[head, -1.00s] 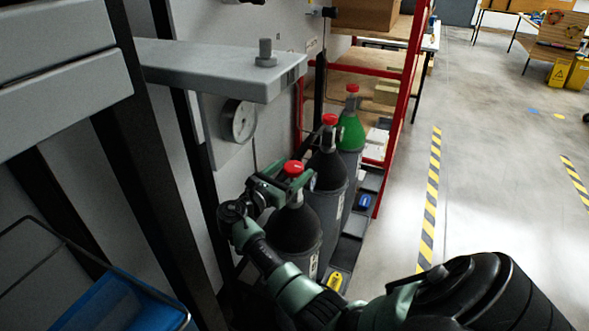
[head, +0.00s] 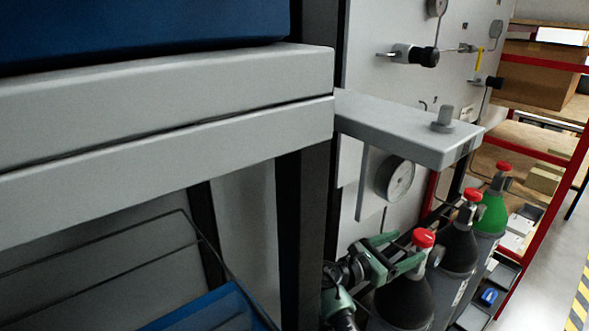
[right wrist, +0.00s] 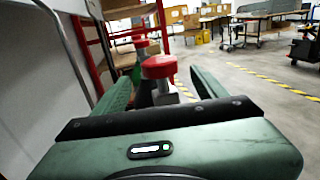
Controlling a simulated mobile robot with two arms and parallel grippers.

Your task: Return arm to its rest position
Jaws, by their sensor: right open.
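My right gripper (head: 406,250) is in the lower right of the head view, level with the top of the nearest gas bottle (head: 403,303). It is open, with its fingers beside the bottle's red cap (head: 423,238). In the right wrist view, the red cap (right wrist: 158,66) shows between the two green fingers, with gaps on both sides. Whether the cap is fully between the fingertips or just beyond them is hard to tell. My left gripper is in neither view.
Two more bottles, one dark (head: 459,248) and one green-topped (head: 491,213), stand behind the nearest. A grey bracket (head: 400,130) and a pressure gauge (head: 395,179) are just above the gripper. A red-framed shelf (head: 545,155) stands at right. Open floor lies beyond.

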